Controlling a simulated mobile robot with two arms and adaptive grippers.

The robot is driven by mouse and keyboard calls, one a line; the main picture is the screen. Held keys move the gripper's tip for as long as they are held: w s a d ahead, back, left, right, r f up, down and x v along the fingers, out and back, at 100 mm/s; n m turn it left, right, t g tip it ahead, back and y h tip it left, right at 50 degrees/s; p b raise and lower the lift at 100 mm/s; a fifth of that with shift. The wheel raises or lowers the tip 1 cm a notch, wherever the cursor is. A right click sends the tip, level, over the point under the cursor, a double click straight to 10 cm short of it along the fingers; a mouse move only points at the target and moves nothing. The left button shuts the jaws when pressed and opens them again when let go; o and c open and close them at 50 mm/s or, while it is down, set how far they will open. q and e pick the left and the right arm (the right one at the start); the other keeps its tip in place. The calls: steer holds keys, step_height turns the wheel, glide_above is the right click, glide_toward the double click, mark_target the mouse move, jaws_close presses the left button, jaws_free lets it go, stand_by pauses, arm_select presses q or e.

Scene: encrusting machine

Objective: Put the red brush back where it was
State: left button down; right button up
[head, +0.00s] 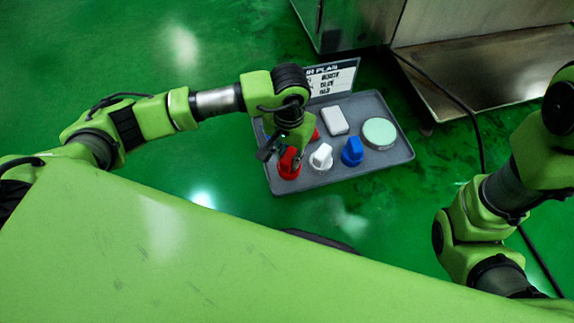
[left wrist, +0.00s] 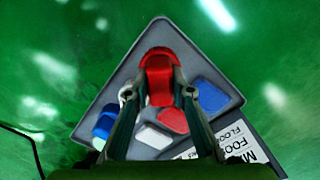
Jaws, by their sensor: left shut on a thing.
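The red brush (head: 289,163) is at the front left corner of the grey tray (head: 398,160), beside the white brush (head: 321,158) and the blue brush (head: 352,153). My left gripper (head: 283,152) reaches down over that corner and is shut on the red brush. In the left wrist view the red brush (left wrist: 158,75) sits between the two fingers, over the tray's corner. I cannot tell whether its base touches the tray. My right gripper is out of view; only my right arm shows.
The tray also holds a white pad (head: 335,121), a mint round item (head: 380,132), a red pad (left wrist: 173,121) and a blue pad (left wrist: 211,95). A sign (head: 334,78) stands behind it. A metal machine (head: 480,65) and a black cable (head: 478,130) are beyond.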

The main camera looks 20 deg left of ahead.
arm_select(q)
steer(key=shift+w+a+f, duration=0.15)
steer(key=shift+a+f, duration=0.05)
steer(key=shift+f, duration=0.15)
step_height(320, 180, down, 3)
steer(key=b, duration=0.4)
steer(key=shift+w+a+f, duration=0.1)
steer(key=shift+f, duration=0.1)
steer(key=shift+r, duration=0.15)
steer(key=c, duration=1.8)
jaws_free()
steer(key=shift+f, duration=0.2)
steer(key=shift+o, duration=0.2)
steer(key=shift+r, duration=0.1)
